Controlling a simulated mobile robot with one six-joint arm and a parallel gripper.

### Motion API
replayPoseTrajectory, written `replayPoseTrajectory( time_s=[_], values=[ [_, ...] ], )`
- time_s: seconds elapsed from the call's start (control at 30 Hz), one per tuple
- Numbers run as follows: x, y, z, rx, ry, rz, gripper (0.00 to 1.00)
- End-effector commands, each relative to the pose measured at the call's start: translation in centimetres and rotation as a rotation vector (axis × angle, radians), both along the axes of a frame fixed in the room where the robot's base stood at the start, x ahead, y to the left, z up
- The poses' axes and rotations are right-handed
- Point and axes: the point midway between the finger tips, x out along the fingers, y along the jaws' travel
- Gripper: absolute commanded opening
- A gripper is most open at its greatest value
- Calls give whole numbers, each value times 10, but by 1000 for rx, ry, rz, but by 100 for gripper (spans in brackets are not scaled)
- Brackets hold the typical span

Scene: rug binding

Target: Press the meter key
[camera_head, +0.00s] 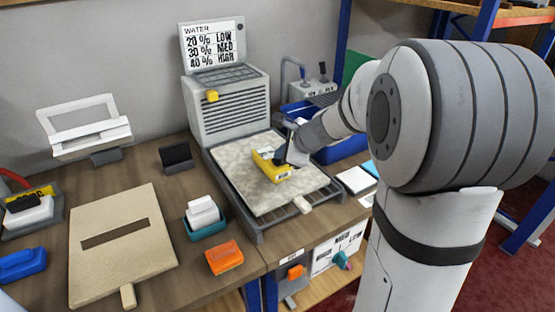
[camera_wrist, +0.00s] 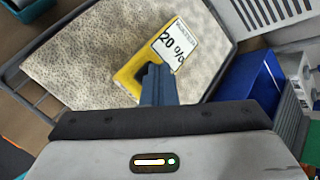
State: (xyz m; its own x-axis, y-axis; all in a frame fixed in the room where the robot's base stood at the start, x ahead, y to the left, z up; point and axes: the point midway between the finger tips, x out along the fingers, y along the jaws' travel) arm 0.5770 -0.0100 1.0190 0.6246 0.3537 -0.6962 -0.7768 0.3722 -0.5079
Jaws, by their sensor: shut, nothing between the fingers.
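The yellow meter (camera_head: 270,171) lies on a speckled pale rug piece (camera_head: 247,192) on the grey rack. In the wrist view the meter (camera_wrist: 127,77) has a white display (camera_wrist: 175,46) reading "20 %". A dark patch, perhaps its key (camera_wrist: 141,76), shows beside my fingertips and is partly hidden by them. My gripper (camera_wrist: 158,72) is shut and empty, its fingertips over the meter's near side. In the head view my gripper (camera_head: 284,154) is at the meter's right end. I cannot tell whether the tips touch the key.
A sign (camera_head: 213,45) lists WATER 20 % LOW, 30 % MED, 40 % HIGH above a slatted grey unit (camera_head: 230,112). A blue bin (camera_head: 342,149) stands right of the rack. A beige board (camera_head: 120,255), teal tray (camera_head: 206,225) and orange block (camera_head: 224,257) lie to the left.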

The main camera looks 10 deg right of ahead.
Motion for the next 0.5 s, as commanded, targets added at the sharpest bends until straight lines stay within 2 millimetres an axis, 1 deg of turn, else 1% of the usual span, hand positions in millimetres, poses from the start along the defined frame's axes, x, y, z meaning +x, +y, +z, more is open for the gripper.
replayPoseTrajectory(
  time_s=[0.07,0.33,0.5],
  values=[
    [0,0,-2,0,1,1,0],
    [0,0,-1,-1,1,0,0],
    [0,0,5,0,1,1,0]
  ],
)
